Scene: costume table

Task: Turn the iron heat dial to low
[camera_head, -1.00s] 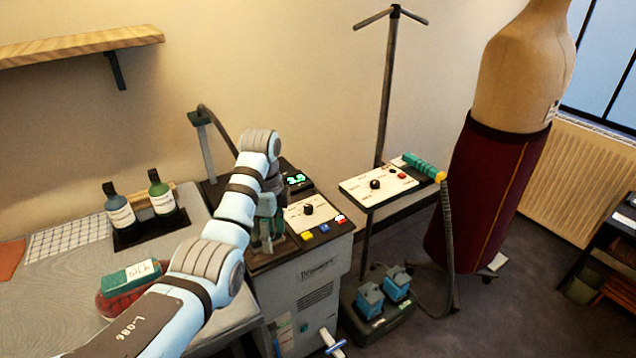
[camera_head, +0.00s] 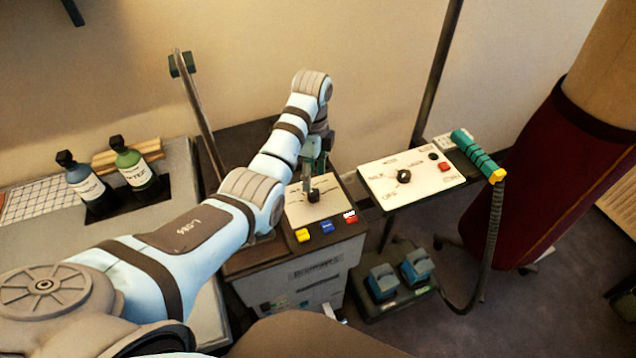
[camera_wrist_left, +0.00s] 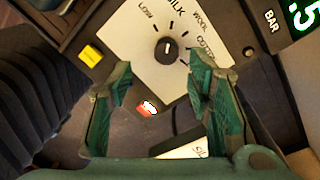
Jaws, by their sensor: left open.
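The iron heat dial (camera_head: 314,196) is a small black knob on a white panel (camera_head: 297,213) on top of the boiler unit. In the left wrist view the dial (camera_wrist_left: 167,48) carries a white mark pointing up, roughly toward SILK; LOW is left of SILK, WOOL and COTTON to the right. My left gripper (camera_head: 314,181) is above the panel, close to the dial. In the left wrist view its green fingers (camera_wrist_left: 159,82) are open and empty, with the dial seen between and beyond the tips. Contact with the dial cannot be told. My right gripper is out of view.
Yellow (camera_head: 303,236), blue (camera_head: 327,227) and red (camera_head: 351,217) buttons line the panel's front. A second white panel (camera_head: 380,165) with its own black knob (camera_head: 404,176) stands to the right, beside a teal-handled hose (camera_head: 478,155). Two bottles stand on the table at left.

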